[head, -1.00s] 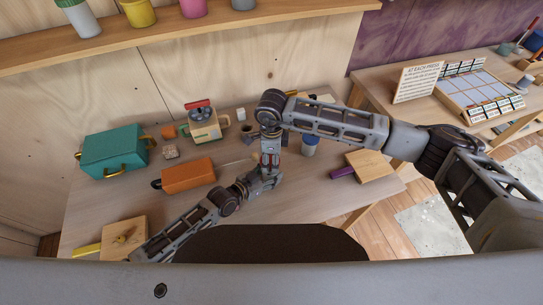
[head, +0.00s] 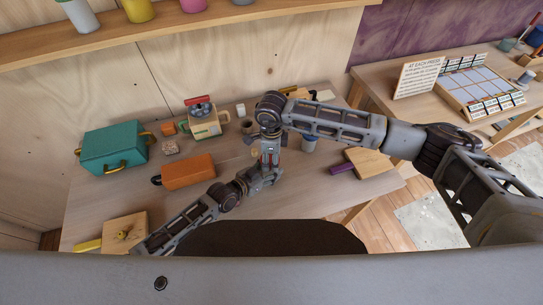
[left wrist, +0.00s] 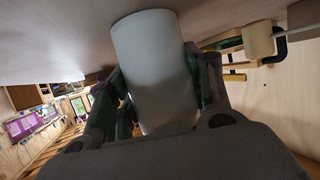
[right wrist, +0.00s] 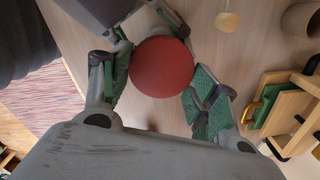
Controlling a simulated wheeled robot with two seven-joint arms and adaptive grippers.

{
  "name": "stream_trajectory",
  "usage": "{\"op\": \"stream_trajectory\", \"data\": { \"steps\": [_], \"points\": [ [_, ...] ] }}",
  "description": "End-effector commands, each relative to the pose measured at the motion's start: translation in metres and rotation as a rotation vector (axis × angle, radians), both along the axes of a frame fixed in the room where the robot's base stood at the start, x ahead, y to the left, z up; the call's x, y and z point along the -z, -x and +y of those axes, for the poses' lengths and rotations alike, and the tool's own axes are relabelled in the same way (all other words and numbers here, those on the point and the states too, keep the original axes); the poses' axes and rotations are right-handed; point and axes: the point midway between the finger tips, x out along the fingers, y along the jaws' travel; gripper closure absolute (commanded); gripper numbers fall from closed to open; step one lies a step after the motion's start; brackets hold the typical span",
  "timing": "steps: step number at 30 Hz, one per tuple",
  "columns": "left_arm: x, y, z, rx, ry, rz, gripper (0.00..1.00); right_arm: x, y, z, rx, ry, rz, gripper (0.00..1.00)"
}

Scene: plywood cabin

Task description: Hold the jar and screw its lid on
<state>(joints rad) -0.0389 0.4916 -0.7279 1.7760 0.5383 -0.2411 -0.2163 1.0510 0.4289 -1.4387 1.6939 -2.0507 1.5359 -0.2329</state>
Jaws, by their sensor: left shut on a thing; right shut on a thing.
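The jar (left wrist: 155,75) is a pale grey-white cylinder in the left wrist view, between the green-padded fingers of my left gripper (left wrist: 155,105), which is shut on it. The round red lid (right wrist: 161,67) shows from above in the right wrist view. My right gripper (right wrist: 160,85) is shut on the lid, with a finger on each side. In the head view my right gripper points down over my left gripper (head: 262,177) near the middle of the table. The lid hides the jar in the right wrist view, so I cannot tell how the lid sits on its rim.
On the table (head: 300,190) stand a teal case (head: 113,149), an orange box (head: 189,172) and a cream box with a red handle (head: 206,122). The front middle has bare room.

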Motion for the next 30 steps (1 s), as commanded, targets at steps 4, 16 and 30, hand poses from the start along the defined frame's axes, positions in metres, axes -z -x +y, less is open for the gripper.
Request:
{"op": "stream_trajectory", "data": {
  "steps": [4, 16, 30],
  "points": [
    [0.000, 0.000, 0.000, 0.000, 0.000, 0.000, 0.93, 0.006, 0.000, 0.000, 0.000, 0.000, 0.001, 0.56],
    [0.000, 0.000, 0.000, 0.000, 0.000, 0.000, 0.93, 0.015, 0.000, 0.000, 0.001, 0.000, 0.000, 0.56],
    [0.000, 0.000, 0.000, 0.000, 0.000, 0.000, 0.93, 0.015, 0.000, 0.000, 0.001, 0.000, 0.000, 0.56]
  ]
}}
